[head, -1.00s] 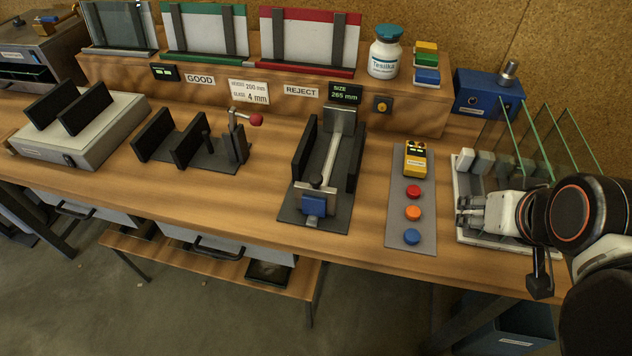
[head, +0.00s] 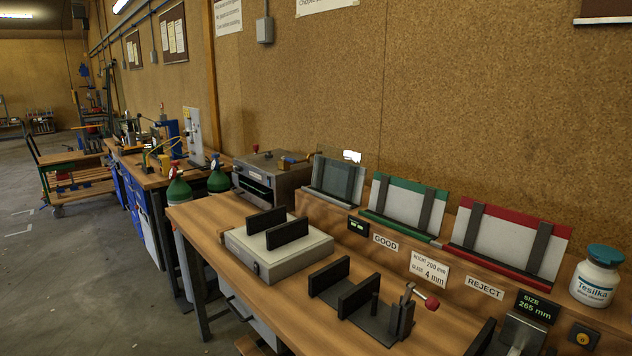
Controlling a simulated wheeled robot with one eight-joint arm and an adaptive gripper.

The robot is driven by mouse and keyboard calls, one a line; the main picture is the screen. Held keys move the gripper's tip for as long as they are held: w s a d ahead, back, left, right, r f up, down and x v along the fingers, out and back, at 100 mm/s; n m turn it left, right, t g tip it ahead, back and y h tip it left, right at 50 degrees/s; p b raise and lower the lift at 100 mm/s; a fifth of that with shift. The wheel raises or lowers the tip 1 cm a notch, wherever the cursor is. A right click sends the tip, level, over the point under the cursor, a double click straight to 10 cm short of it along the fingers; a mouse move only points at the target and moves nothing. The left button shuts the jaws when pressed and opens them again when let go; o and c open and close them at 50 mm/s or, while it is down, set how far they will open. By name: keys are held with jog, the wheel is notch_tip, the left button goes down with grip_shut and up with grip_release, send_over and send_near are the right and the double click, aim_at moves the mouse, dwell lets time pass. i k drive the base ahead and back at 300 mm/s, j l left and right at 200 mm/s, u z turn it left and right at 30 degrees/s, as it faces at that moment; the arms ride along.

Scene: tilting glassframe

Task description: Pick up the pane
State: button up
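My gripper is out of view. A greyish, see-through pane (head: 345,178) stands upright in a dark holder on the ledge at the back of the bench, left of the green-edged holder (head: 404,210). The rack of clear glass panes seen earlier at the right is outside this view. What my gripper holds, if anything, cannot be seen.
A wooden workbench (head: 205,218) carries a pale box with two black uprights (head: 275,253), a black fixture with a red-knobbed clamp (head: 428,300), a red-edged REJECT holder (head: 505,243) and a white jar (head: 597,278). Green gas cylinders (head: 179,197) stand beyond. Open floor (head: 60,270) lies at left.

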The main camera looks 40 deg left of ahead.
aim_at(336, 170)
jog(key=u, duration=1.5)
jog(key=i+j, duration=0.75)
jog(key=i+z, duration=0.05)
jog(key=i, duration=0.05)
